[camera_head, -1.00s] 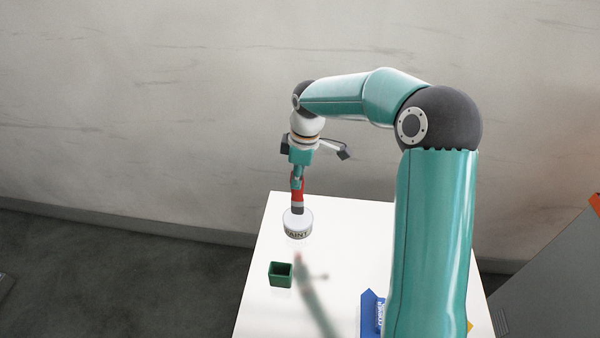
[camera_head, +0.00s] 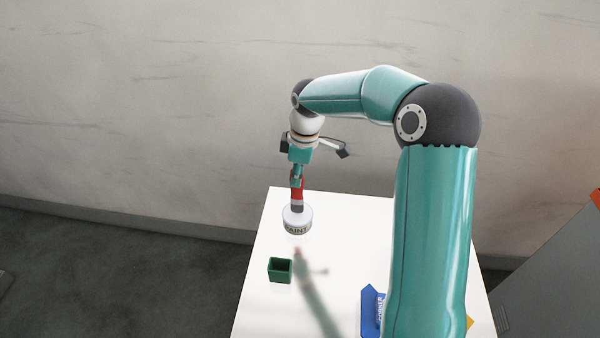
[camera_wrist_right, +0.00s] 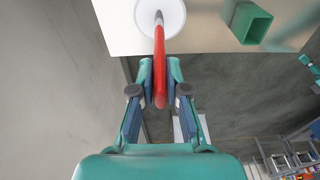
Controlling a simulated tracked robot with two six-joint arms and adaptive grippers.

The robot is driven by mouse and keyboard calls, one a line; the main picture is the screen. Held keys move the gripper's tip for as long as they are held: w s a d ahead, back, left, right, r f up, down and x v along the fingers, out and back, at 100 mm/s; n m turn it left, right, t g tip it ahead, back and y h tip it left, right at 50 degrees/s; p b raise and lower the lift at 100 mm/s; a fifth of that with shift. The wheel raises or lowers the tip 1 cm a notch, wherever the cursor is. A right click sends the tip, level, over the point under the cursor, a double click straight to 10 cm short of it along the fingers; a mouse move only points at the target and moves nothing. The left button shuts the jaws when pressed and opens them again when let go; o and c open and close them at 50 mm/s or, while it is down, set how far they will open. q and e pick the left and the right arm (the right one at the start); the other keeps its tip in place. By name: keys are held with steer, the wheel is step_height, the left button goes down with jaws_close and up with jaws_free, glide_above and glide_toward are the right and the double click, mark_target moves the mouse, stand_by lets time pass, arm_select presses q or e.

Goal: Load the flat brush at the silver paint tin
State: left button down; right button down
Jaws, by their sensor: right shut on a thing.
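The silver paint tin (camera_head: 297,226), with a "PAINT" label, stands near the far left part of the white table. My right gripper (camera_head: 297,175) is shut on the red handle of the flat brush (camera_head: 297,190), above the tin. The brush hangs upright with its grey lower part at the tin's top; I cannot tell whether the bristles touch the paint. In the right wrist view, the gripper (camera_wrist_right: 155,88) holds the red handle (camera_wrist_right: 159,75), and the brush's far end lies over the tin's round white top (camera_wrist_right: 172,16). My left gripper is not in view.
An open green square holder (camera_head: 280,270) stands on the white table (camera_head: 345,215) in front of the tin. A blue object with lettering (camera_head: 371,312) is partly hidden behind my right arm. The table between them is clear. A wall rises behind.

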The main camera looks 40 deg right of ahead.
steer(key=shift+f+b, duration=0.3)
steer(key=shift+f, duration=0.2)
stand_by(1.1)
steer(key=shift+r, duration=0.1)
steer(key=shift+r+p, duration=2.75)
steer(key=shift+r, duration=0.7)
